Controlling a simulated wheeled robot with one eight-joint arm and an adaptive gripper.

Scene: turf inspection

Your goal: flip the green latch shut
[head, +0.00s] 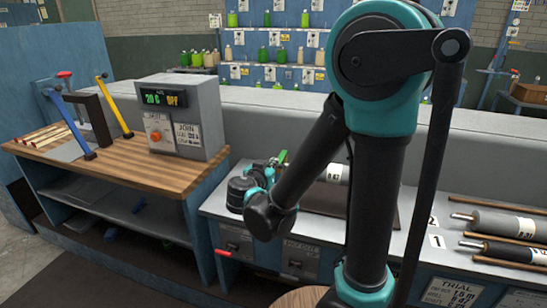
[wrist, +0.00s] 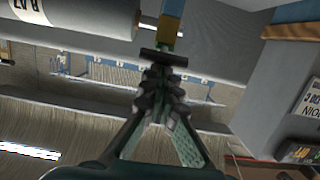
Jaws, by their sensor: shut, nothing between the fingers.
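The green latch (head: 282,157) shows in the head view as a small green piece beside the labelled roll (head: 335,174), just behind my gripper (head: 272,166). Most of it is hidden there, so its angle is hard to tell. In the wrist view my gripper (wrist: 160,77) is shut and empty, with its fingertips close together. Just beyond the tips is a dark crossbar (wrist: 163,58), with a yellow and blue upright (wrist: 172,28) behind it. I cannot tell whether the tips touch the crossbar. The roll also shows at upper left in the wrist view (wrist: 85,18).
A grey control box (head: 183,115) stands on the wooden bench (head: 140,168) at left, near yellow and blue levers (head: 114,107). More rollers (head: 492,222) lie on the grey bench at right. Shelves with bottles (head: 275,38) stand at the back.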

